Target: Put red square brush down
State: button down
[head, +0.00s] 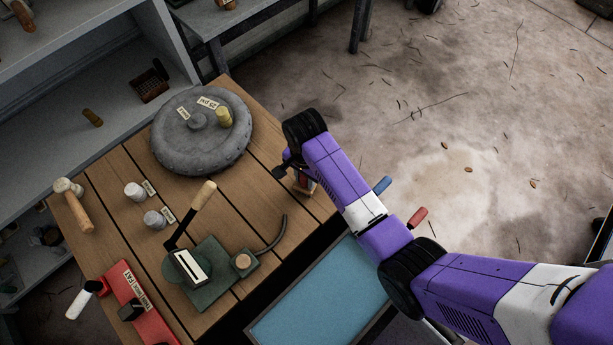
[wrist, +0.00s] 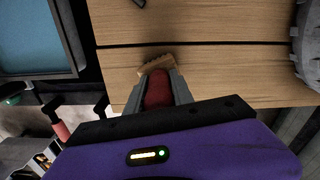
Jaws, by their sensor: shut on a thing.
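My gripper (head: 296,177) is at the right edge of the wooden table. In the wrist view, its two fingers (wrist: 158,80) are shut on the red square brush (wrist: 156,92), one on each side of its red body. Pale tan bristles stick out beyond the fingertips, over the table boards. In the head view, only a small part of the brush (head: 304,184) shows below my gripper; my arm hides the rest. I cannot tell whether the bristles touch the table.
The wooden table (head: 115,165) holds a round grey stone-like disc (head: 178,145) with a yellowish cylinder (head: 224,117) on it. A green-based tool (head: 210,283) stands nearer the front, its dark curved rod reaching toward the brush. A blue-topped surface (head: 320,292) lies beside the table. Bare boards lie left of my gripper.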

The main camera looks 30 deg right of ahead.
jog(key=shift+r, duration=0.15)
jog(key=shift+f, duration=0.2)
jog(key=c, duration=1.1)
grip_release()
notch_tip(320, 180, up, 12)
jog(key=shift+r+b, duration=0.2)
jog(key=shift+b, duration=0.1)
